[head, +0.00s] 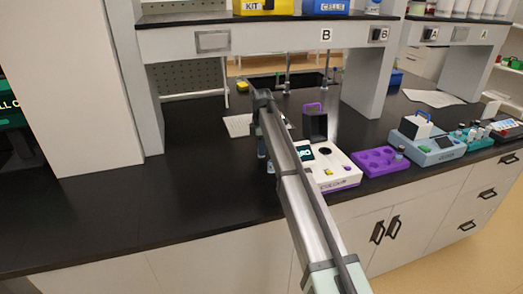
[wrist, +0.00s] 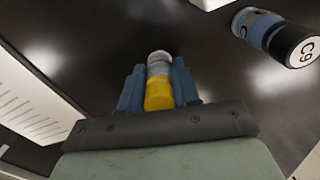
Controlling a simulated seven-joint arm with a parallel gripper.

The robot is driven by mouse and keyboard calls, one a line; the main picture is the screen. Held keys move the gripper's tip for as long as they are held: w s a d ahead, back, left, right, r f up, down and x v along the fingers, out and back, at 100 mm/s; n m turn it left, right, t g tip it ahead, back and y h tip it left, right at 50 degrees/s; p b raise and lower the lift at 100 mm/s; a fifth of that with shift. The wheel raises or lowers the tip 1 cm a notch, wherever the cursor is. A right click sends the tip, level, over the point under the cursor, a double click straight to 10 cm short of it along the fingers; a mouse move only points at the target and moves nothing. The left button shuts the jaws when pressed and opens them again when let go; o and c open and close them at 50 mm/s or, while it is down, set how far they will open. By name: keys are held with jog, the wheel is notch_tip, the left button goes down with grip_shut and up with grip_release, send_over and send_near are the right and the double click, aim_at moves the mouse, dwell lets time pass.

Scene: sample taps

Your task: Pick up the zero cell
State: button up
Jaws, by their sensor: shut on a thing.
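My gripper (wrist: 158,85) is shut on a small vial (wrist: 159,95) with a yellow lower part and a clear and whitish far end, between its blue fingers. No label shows on it, so I cannot tell whether it is the zero cell.
A white instrument (head: 330,170) with a raised dark lid (head: 315,122) stands just right of my arm. A purple rack (head: 370,163) and a blue-grey instrument (head: 430,148) stand farther right. Paper (head: 239,125) lies behind my arm. The bench (head: 190,190) at left is clear.

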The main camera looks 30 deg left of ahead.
jog(key=shift+r, duration=0.1)
notch_tip(320, 180, up, 8)
jog(key=shift+w, duration=0.1)
jog(key=w+d+r, duration=0.2)
jog(key=w+d, duration=0.1)
jog(key=d, duration=0.9)
jog(key=w+d+r, duration=0.1)
jog(key=w+d, duration=0.3)
jog(key=d, duration=0.8)
jog(key=shift+s+a+f, duration=0.1)
jog(key=shift+s+f, duration=0.05)
jog(key=shift+f, duration=0.95)
jog(key=shift+s+f, duration=0.1)
jog(key=shift+f, duration=0.95)
jog(key=shift+f, duration=0.2)
jog(key=shift+f, duration=0.55)
jog(key=shift+f, duration=0.2)
jog(key=shift+f, duration=0.6)
